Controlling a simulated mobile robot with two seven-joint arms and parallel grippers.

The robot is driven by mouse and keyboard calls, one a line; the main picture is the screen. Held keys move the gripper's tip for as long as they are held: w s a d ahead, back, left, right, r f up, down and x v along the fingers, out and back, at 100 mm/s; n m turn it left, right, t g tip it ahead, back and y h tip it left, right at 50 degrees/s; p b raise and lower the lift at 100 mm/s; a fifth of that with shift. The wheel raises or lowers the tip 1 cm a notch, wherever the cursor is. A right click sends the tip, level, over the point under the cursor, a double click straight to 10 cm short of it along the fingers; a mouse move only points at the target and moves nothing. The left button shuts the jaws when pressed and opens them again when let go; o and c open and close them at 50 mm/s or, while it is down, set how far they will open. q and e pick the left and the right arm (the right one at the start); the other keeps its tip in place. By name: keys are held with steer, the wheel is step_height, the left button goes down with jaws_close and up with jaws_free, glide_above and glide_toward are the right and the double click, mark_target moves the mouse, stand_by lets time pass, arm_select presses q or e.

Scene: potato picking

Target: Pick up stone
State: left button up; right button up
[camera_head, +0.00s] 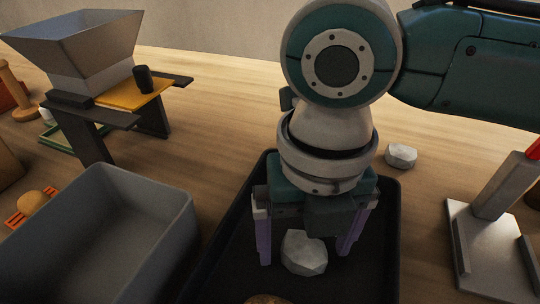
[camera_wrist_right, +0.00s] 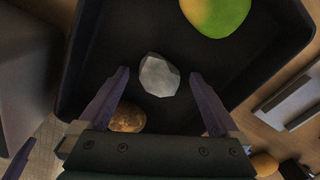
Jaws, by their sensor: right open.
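A pale grey faceted stone (camera_head: 304,253) lies in the black tray (camera_head: 372,285). In the right wrist view the stone (camera_wrist_right: 159,75) sits just beyond the fingertips, roughly centred between them. My right gripper (camera_head: 307,257) points down over the tray with its purple fingers apart, one on each side of the stone in the head view. It is open and holds nothing. A second pale stone (camera_head: 401,156) lies on the table behind the tray.
A hopper (camera_head: 75,45) on a dark stand is at the back left, and a metal stand (camera_head: 490,240) is at the right.

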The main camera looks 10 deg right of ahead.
steer(key=shift+f, duration=0.2)
arm_select(q)
steer(key=shift+a, duration=0.1)
arm_select(e)
steer(key=c, duration=1.5)
steer(key=shift+r, duration=0.1)
steer(key=shift+c, duration=0.2)
